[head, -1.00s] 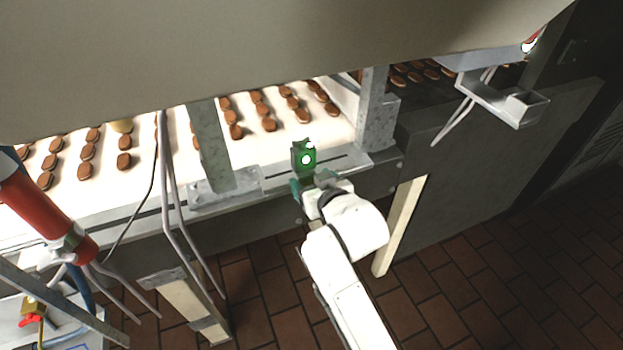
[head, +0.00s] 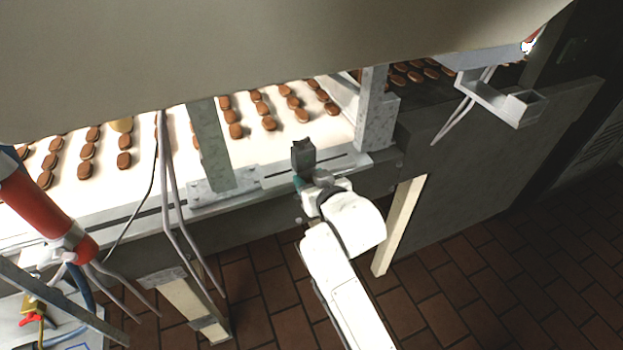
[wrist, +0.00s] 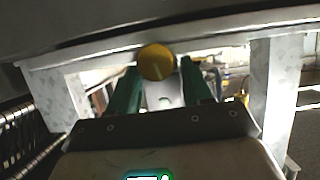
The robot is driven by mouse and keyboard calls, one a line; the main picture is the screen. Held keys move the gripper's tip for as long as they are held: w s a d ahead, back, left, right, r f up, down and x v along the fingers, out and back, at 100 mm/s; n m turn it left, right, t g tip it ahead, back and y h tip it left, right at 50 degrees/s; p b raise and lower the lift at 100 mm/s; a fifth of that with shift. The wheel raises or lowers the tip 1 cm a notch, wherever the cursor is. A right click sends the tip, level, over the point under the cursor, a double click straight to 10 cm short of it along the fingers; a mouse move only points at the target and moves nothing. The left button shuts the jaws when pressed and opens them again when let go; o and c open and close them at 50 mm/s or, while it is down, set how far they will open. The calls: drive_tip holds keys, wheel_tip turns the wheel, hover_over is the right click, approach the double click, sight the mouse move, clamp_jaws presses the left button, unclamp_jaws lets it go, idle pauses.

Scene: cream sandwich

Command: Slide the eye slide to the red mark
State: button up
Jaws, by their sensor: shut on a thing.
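The eye slide (head: 303,154) is a small dark upright block at the slotted metal rail on the conveyor's front edge, between two grey posts. My gripper (head: 308,180) reaches it from the front and is shut on its near side. In the wrist view, my gripper's green fingers (wrist: 160,84) stand on either side of a pale grey piece with a round yellow disc (wrist: 157,62) in front of it. The eye's face shows no light. I cannot make out a red mark in either view.
The slotted rail plate (head: 345,163) runs sideways between the left post (head: 209,145) and the right post (head: 372,110). Brown cream sandwiches (head: 269,125) lie in rows on the white belt behind. Grey cables (head: 172,190) hang at left. A red cylinder (head: 40,205) is at far left.

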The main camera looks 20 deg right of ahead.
clamp_jaws()
drive_tip(key=shift+a, duration=0.25)
drive_tip(key=o, duration=1.1)
unclamp_jaws()
drive_tip(key=v, duration=1)
drive_tip(key=shift+s+r+b, duration=0.2)
drive_tip(key=shift+s+b, duration=0.1)
